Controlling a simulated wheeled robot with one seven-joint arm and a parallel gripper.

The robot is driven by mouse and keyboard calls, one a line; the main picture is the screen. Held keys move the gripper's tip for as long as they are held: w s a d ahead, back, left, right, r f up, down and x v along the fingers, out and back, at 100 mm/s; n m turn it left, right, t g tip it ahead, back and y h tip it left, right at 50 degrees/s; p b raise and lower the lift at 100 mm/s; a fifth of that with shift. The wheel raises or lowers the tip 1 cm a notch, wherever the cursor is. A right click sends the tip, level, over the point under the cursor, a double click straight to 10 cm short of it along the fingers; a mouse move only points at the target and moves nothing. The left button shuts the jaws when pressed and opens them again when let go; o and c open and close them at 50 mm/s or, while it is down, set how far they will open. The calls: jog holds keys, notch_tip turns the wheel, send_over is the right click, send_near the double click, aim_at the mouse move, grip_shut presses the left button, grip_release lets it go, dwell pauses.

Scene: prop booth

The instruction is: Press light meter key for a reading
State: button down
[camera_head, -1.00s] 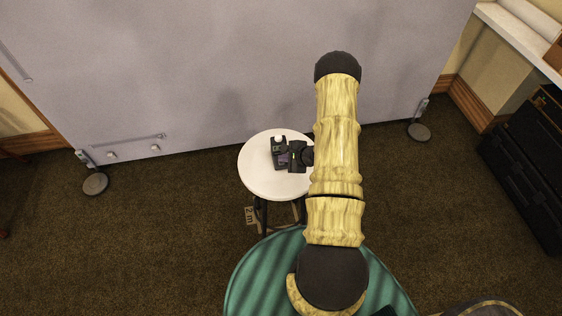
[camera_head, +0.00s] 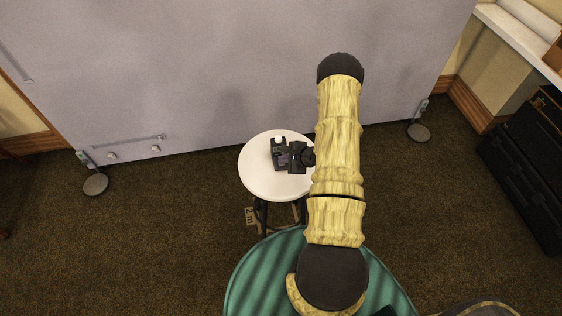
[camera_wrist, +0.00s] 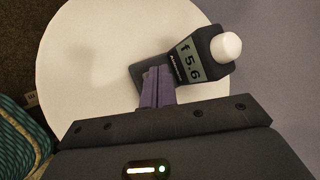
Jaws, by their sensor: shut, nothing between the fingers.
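The light meter (camera_wrist: 206,60) lies on the round white table, dark-bodied with a white dome at its upper right end. Its display (camera_wrist: 190,62) shows "f 5.6" in the wrist view. In the head view the light meter (camera_head: 278,146) is small, near the middle of the tabletop. My gripper (camera_wrist: 158,74) is shut and empty, its purple fingertips over the meter's lower end. They hide the key area, and I cannot tell whether they touch it. In the head view my gripper (camera_head: 286,158) is at the meter's lower right side.
The white round table (camera_head: 257,180) stands before a grey panel (camera_head: 220,70) on round feet. A green striped round seat or table (camera_head: 250,275) is at the near side. A black case (camera_head: 525,165) stands at the right. Bare tabletop surrounds the meter on the left.

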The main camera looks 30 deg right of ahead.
jog(key=shift+r+p, duration=0.35)
jog(key=shift+r, duration=0.15)
notch_tip(320, 180, up, 5)
jog(key=p, duration=0.4)
jog(key=shift+r+p, duration=0.1)
jog(key=shift+p, duration=0.25)
dwell(0.6)
